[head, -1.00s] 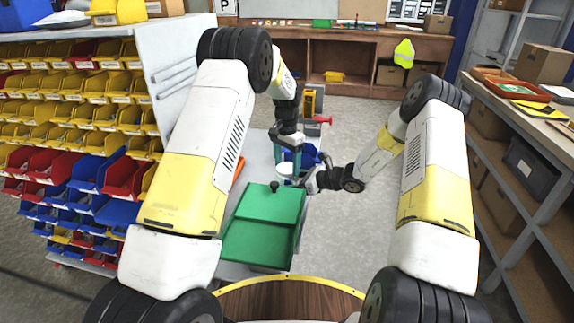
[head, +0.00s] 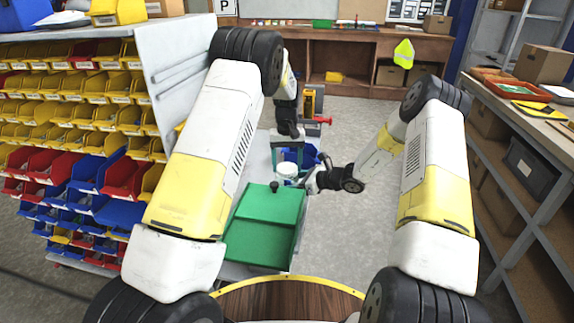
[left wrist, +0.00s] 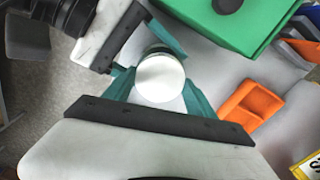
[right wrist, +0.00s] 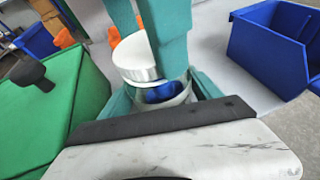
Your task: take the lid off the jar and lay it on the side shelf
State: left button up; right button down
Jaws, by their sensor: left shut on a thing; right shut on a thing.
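The white round lid (left wrist: 160,78) is between the teal fingers of my left gripper (left wrist: 160,92), which is shut on it. In the right wrist view the lid (right wrist: 138,58) is tilted over the mouth of a clear jar (right wrist: 170,92) with something blue inside. A gap shows between them on the near side; whether the far edges touch is hidden. My right gripper (right wrist: 165,100) is shut around the jar from the side. In the head view the white jar and lid (head: 287,170) show small below my left gripper (head: 288,148).
A green box (head: 262,225) with a black knob stands nearby on the grey surface. A blue bin (right wrist: 270,45) and an orange bin (left wrist: 252,103) are close. A shelving bench (head: 530,120) runs along the right; a rack of bins (head: 75,110) stands left.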

aim_at(287, 167)
pick_arm(q)
jog(key=shift+r, duration=0.15)
jog(key=shift+r, duration=0.95)
jog(key=shift+r, duration=0.1)
jog(key=shift+r, duration=1.95)
pick_arm(e)
jog(key=shift+c, duration=0.2)
grip_release()
